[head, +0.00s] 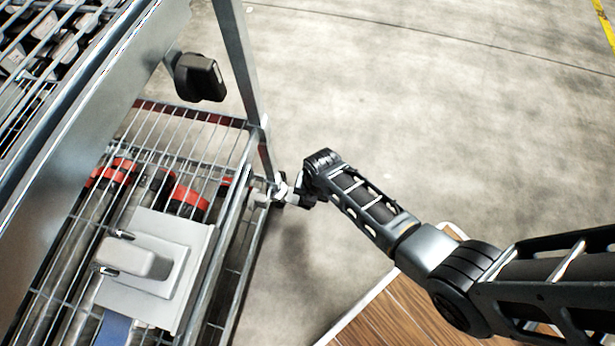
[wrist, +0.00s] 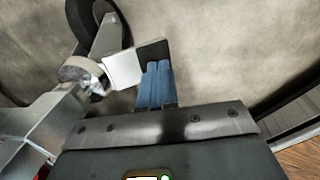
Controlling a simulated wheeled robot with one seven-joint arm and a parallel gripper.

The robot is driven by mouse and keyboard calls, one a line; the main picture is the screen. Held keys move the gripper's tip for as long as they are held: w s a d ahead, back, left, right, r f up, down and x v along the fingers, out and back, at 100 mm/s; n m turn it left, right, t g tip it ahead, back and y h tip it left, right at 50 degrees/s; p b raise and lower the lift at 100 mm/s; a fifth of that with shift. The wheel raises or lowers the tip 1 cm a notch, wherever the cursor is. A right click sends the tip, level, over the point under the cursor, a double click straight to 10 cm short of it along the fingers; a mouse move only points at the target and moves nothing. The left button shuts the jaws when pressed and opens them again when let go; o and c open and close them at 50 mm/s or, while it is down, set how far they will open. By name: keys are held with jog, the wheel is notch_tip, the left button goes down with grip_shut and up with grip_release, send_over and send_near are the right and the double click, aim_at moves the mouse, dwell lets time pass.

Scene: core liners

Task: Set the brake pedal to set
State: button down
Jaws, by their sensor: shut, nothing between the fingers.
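The brake pedal (wrist: 122,69) looks like a pale flat lever with a dark end pad (wrist: 153,51), beside a caster wheel at the foot of the cart. My gripper (wrist: 158,66) has its blue fingers shut together and empty. In the wrist view the fingertips overlap the lower edge of the dark pad; I cannot tell whether they touch it. In the head view my gripper (head: 287,198) is low at the cart's near right corner post, where the pedal is too small to make out.
The wire cart (head: 250,160) with core tubes fills the left side. A black knob (head: 200,78) sticks out above, and a grey box-like unit (head: 150,265) sits on the lower rack. The caster wheel (wrist: 85,15) is close by. Open concrete floor (head: 400,100) lies to the right.

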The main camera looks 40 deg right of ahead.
jog(key=shift+s+d+f, duration=0.1)
jog(key=shift+f, duration=0.5)
jog(key=shift+f, duration=0.2)
jog(key=shift+s+r, duration=0.1)
